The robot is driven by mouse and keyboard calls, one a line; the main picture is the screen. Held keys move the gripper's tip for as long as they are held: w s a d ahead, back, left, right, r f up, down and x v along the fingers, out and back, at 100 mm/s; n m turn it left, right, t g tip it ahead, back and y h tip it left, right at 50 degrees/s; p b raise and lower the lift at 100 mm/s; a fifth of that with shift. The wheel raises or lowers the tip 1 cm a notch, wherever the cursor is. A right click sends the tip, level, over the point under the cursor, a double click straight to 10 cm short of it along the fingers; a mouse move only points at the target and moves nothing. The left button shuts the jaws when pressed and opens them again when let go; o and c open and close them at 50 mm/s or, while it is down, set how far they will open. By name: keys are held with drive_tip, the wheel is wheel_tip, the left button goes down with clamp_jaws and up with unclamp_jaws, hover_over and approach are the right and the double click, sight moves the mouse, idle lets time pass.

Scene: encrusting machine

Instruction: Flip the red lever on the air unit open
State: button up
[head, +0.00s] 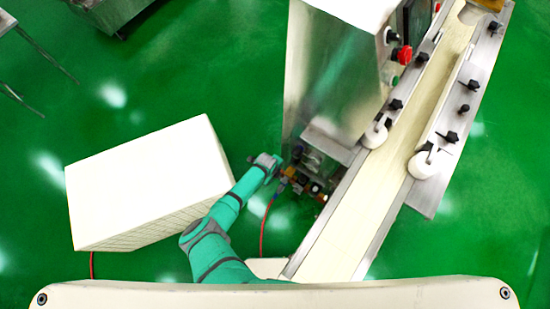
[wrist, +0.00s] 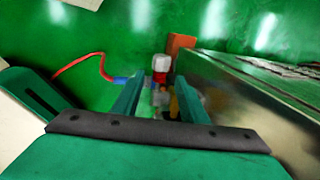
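The air unit (head: 300,182) is a small cluster of fittings low on the machine's side, partly covered by the machine in the head view. In the wrist view, its white-topped part with a red band (wrist: 161,68) shows between and beyond my fingers. An orange-red block (wrist: 180,44) stands just behind it; I cannot tell which red part is the lever. My gripper (head: 274,164) is beside the unit at its left in the head view. In the wrist view my gripper (wrist: 158,100) has its fingers apart, with no visible hold on anything. The fingers hide the unit's lower parts.
A red hose (head: 264,224) runs from the unit to the floor. The metal machine body (wrist: 255,105) is close on my gripper's right in the wrist view. A conveyor (head: 372,190) lies right of the unit. A large white box (head: 150,180) stands left of my arm.

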drive_tip(key=shift+w+d+f, duration=0.1)
drive_tip(key=shift+f, duration=0.75)
drive_tip(key=shift+w+d+f, duration=0.1)
drive_tip(key=shift+f, duration=0.75)
drive_tip(key=c, duration=0.9)
clamp_jaws()
drive_tip(key=shift+w+a, duration=0.1)
